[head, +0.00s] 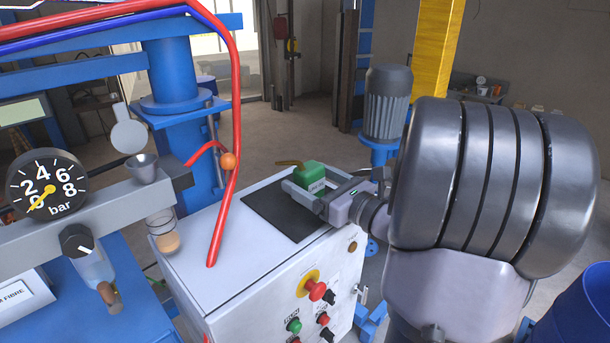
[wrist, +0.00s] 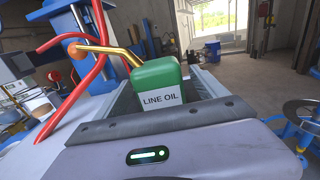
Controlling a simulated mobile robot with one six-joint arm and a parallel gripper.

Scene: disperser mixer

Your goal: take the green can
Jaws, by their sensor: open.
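The green can (head: 309,174) has a brass spout pointing left and stands on a dark mat (head: 275,212) on top of the white control cabinet (head: 212,258). In the wrist view, the green can (wrist: 158,84) shows its white "LINE OIL" label, facing me. My gripper (head: 316,186) is open at the can, coming from the right, with one finger on the near side. The far finger is mostly hidden by the can. I cannot tell whether the fingers touch the can.
A glass jar (head: 162,231) stands at the cabinet's left edge. A red stop button (head: 315,290) is on the front. A grey motor (head: 387,103) stands behind.

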